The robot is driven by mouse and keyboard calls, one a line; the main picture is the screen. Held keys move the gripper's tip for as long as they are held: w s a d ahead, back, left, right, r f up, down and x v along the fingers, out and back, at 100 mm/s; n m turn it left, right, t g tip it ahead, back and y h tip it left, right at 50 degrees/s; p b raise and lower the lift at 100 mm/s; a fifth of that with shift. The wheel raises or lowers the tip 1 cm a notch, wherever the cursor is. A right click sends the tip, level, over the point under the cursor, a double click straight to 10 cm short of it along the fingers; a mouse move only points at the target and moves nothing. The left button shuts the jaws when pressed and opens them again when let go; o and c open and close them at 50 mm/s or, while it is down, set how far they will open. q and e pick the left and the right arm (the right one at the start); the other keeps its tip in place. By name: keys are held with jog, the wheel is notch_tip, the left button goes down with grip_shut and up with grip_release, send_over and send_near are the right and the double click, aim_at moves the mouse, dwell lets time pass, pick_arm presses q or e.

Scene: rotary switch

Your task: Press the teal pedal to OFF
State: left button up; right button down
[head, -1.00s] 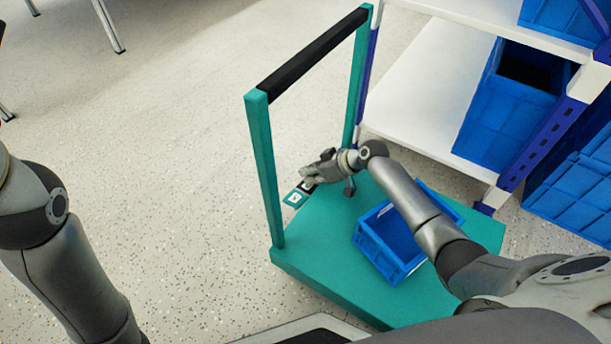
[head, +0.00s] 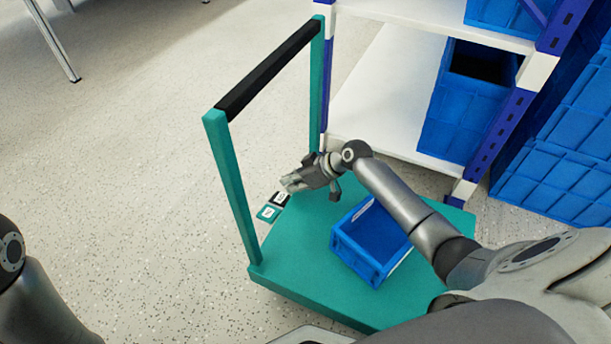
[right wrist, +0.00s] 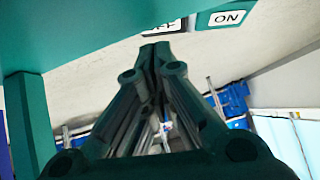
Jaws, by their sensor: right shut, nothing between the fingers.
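The pedal (head: 274,206) sits beyond the far edge of a teal cart, low near the floor. It has a teal part and a black part, each with a white label. In the right wrist view the teal part (right wrist: 228,17) reads ON, and the dark part (right wrist: 164,28) carries a partly hidden label that looks like OFF. My right gripper (head: 288,186) is shut and empty, its tips close by the black part. In the wrist view the fingertips (right wrist: 154,46) overlap the lower edge of the OFF label; I cannot tell whether they touch. My left gripper is out of view.
The cart (head: 300,235) has an upright frame with a black handle bar (head: 268,66) left of my right arm. A blue crate (head: 371,240) stands on its deck. A shelf (head: 385,95) with blue bins (head: 470,100) rises behind. Open floor lies left.

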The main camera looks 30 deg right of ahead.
jog(key=v, duration=0.7)
jog(key=shift+s+r, duration=0.1)
